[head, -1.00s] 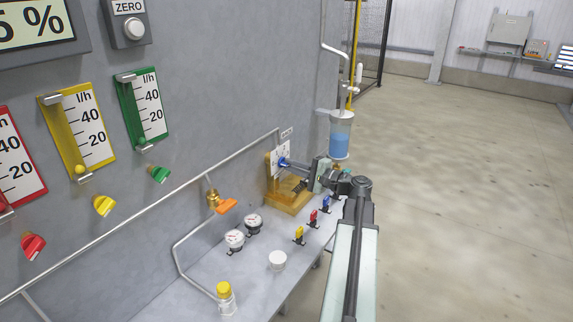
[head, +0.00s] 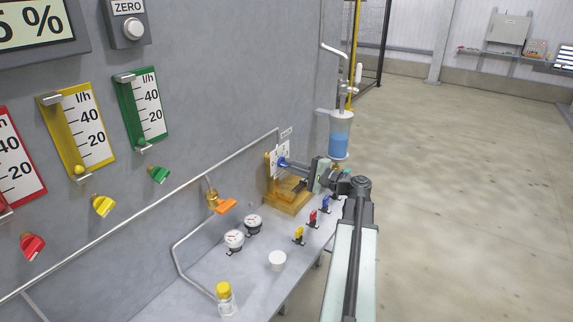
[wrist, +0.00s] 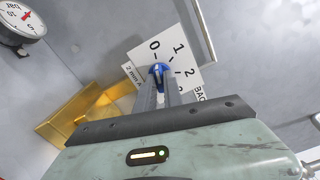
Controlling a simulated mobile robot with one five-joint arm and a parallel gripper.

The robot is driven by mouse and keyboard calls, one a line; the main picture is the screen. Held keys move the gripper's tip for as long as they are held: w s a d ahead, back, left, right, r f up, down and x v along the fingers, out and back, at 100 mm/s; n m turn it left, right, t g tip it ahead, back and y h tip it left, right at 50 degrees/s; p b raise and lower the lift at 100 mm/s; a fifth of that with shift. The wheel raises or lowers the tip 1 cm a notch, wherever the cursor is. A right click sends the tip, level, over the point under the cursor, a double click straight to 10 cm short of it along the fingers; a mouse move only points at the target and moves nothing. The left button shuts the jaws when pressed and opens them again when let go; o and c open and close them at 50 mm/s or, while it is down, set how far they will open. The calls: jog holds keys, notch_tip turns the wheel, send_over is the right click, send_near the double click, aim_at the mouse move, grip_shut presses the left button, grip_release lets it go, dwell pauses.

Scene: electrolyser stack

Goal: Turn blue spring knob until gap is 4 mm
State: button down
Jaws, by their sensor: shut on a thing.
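The blue spring knob (wrist: 158,73) sits in front of a white scale card (wrist: 176,50) with the marks 0, 1 and 2 readable and part of a "2 mm" label beside it. My gripper (wrist: 160,88) is shut on the knob in the wrist view. In the head view the knob (head: 284,162) shows small at the jaw tips, in front of the card (head: 280,155). A brass-coloured block (head: 287,203) stands below the knob, and it also shows at the left in the wrist view (wrist: 88,112). The gap and the knob's pointer are too small or hidden to read.
Red, blue and yellow small valves (head: 313,217) stand on the bench (head: 262,287) near my arm. Two round gauges (head: 253,223), an orange-handled valve (head: 224,206) and a yellow-capped bottle (head: 225,297) are further left.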

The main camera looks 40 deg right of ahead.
dwell(0.5)
jog(key=m, duration=0.4)
jog(key=shift+m, duration=0.3)
jog(key=m, duration=0.4)
jog(key=shift+m, duration=0.3)
jog(key=c, duration=1.8)
grip_release()
jog(key=shift+m, duration=0.4)
jog(key=o, duration=0.5)
